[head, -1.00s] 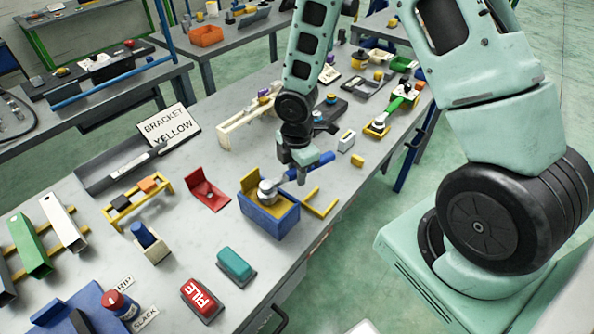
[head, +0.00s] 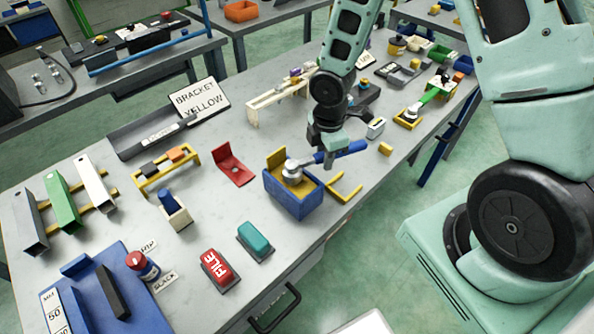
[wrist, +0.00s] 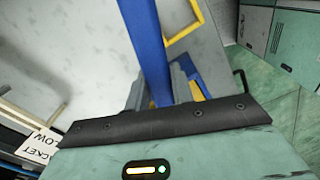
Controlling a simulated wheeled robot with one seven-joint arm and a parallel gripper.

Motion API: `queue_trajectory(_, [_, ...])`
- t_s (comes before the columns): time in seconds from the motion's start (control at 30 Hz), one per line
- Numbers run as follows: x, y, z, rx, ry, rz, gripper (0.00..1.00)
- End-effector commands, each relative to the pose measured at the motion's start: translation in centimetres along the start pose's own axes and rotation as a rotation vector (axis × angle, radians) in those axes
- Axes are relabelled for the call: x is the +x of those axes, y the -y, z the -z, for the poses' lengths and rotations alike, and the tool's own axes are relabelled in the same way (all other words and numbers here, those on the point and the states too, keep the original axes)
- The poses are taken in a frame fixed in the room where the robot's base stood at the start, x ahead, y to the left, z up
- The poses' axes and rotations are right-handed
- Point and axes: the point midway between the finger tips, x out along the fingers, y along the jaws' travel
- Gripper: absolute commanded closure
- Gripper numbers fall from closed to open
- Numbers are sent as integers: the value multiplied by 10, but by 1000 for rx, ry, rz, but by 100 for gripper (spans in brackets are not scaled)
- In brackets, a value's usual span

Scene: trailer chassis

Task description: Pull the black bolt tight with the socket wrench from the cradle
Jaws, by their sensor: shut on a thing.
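A wrench with a blue handle (head: 346,149) and a round silver head (head: 292,171) lies across a blue block (head: 291,202) with a yellow upright plate (head: 276,158). The head rests at the top of the block, and the handle points right. My gripper (head: 326,163) is shut on the handle beside the block. In the wrist view the blue handle (wrist: 150,45) runs between my fingers (wrist: 160,92). The black bolt cannot be seen; whether it is under the wrench head cannot be told. A yellow angled frame (head: 346,190) lies just right of the block, empty.
A green-handled tool (head: 431,95) sits by a yellow holder (head: 408,121) farther back. The bench's front edge is close to the blue block.

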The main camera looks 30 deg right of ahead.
Motion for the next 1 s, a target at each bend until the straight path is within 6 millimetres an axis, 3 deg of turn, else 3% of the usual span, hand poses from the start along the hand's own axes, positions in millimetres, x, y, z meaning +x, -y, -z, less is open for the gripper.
queue_trajectory(1.0, [0, 19, 2, 234, 0, 0, 100])
